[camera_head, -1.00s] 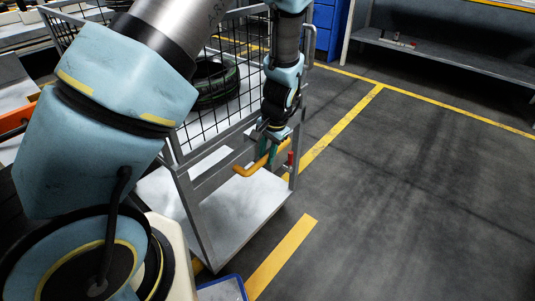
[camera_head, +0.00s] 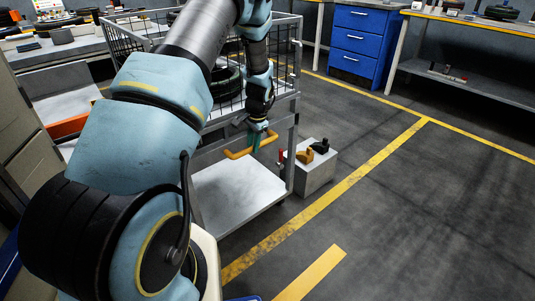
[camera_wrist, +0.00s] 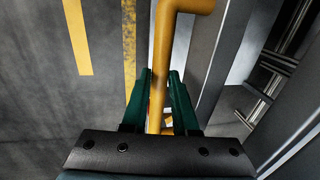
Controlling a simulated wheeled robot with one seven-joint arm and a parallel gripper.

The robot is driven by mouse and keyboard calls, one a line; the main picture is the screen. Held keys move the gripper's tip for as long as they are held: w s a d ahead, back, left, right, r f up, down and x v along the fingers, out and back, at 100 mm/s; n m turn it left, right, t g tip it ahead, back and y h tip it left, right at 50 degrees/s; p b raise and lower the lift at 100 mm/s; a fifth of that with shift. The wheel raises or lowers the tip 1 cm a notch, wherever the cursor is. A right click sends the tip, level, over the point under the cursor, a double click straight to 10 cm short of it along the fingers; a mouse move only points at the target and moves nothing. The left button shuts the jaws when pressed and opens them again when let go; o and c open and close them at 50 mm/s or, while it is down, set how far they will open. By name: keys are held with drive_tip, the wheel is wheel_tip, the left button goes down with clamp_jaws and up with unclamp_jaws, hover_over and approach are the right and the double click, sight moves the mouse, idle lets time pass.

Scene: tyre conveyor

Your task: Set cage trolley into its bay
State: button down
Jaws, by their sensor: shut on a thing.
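The cage trolley (camera_head: 235,192) stands upright at the centre left in the head view, with a wire mesh cage above a bare lower shelf. My gripper (camera_head: 256,142) is shut on the orange bar handle (camera_head: 237,154) at the trolley's near side. In the wrist view the handle (camera_wrist: 164,50) runs between the two green fingers of my gripper (camera_wrist: 161,78). Yellow floor lines (camera_head: 345,190) run to the right of the trolley. I cannot tell which marked area is the bay. My arm hides part of the cage and the trolley's left side.
A grey block (camera_head: 315,175) with a yellow and a black piece on top stands on the floor just right of the trolley. A blue drawer cabinet (camera_head: 362,45) and a workbench (camera_head: 465,85) are at the back. Tyres (camera_head: 226,88) lie in the cage. The floor at right is clear.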

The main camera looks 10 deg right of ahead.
sight(243, 135)
drive_tip(key=shift+w+a, duration=0.5)
drive_tip(key=shift+w, duration=0.35)
drive_tip(key=shift+w+a, duration=0.45)
drive_tip(key=shift+w, duration=0.35)
drive_tip(key=shift+w+a, duration=0.5)
drive_tip(key=shift+w, duration=0.35)
drive_tip(key=c, duration=0.7)
unclamp_jaws()
drive_tip(key=r, duration=0.3)
drive_tip(key=s+r, duration=0.1)
drive_tip(key=r, duration=0.3)
drive_tip(key=s+d+r, duration=0.1)
drive_tip(key=r, duration=0.2)
drive_tip(key=shift+r, duration=0.3)
drive_tip(key=s+a+r+n+p, duration=0.55)
drive_tip(key=s+a+r, duration=0.35)
drive_tip(key=r, duration=0.4)
drive_tip(key=s+a+r+n+p, duration=0.1)
drive_tip(key=s+a+r+p, duration=0.1)
drive_tip(key=s, duration=0.4)
drive_tip(key=s+a+r+n+p, duration=0.2)
drive_tip(key=s+r, duration=0.1)
drive_tip(key=s, duration=0.3)
drive_tip(key=s+a+r+n+h+p, duration=0.1)
drive_tip(key=s+a+r+n+p, duration=0.1)
drive_tip(key=s, duration=0.4)
drive_tip(key=shift+s+a+r+n, duration=0.15)
drive_tip(key=shift+r+n, duration=0.1)
drive_tip(key=shift+r, duration=0.15)
